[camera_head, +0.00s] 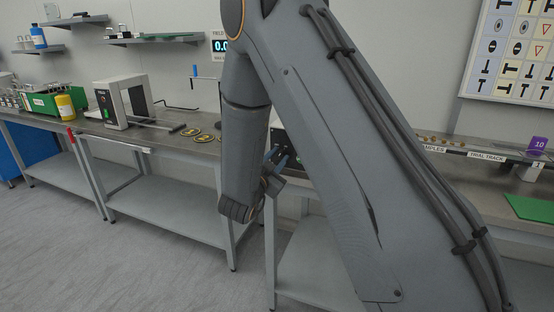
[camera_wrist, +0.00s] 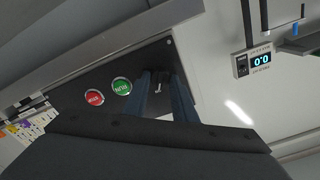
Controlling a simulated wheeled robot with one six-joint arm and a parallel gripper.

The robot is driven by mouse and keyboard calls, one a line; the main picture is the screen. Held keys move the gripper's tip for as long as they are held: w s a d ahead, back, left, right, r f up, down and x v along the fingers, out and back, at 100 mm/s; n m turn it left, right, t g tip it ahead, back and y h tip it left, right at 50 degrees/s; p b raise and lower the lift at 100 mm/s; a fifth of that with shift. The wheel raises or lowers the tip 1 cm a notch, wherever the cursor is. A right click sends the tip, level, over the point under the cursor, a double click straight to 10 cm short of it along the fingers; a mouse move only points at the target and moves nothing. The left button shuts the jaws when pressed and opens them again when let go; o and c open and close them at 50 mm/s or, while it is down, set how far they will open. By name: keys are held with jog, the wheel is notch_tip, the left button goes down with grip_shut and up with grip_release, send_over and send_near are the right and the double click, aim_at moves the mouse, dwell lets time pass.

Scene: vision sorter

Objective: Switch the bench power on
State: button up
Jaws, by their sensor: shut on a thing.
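A dark control panel (camera_wrist: 100,77) shows in the wrist view, with a red button (camera_wrist: 94,98), a green button (camera_wrist: 121,86) and a black switch knob (camera_wrist: 158,87) bearing a small pale mark. My gripper (camera_wrist: 163,84) is at the panel, its two blue-grey fingers on either side of the knob and shut on it. The fingers hide part of the knob, and I cannot read its setting. In the head view my gripper (camera_head: 275,157) reaches the bench front, and my arm hides most of the panel.
A field display (camera_head: 221,45) reading zero hangs on the wall; it also shows in the wrist view (camera_wrist: 262,61). Left along the bench are a white frame device (camera_head: 113,104), a yellow bottle (camera_head: 66,107) and numbered discs (camera_head: 190,131). A green mat (camera_head: 530,208) lies at right. The left floor is clear.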

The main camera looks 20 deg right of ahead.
dwell(0.3)
jog(key=o, duration=1)
jog(key=b+v, duration=0.1)
jog(key=v, duration=0.6)
jog(key=shift+s+a, duration=0.25)
jog(key=shift+a, duration=0.05)
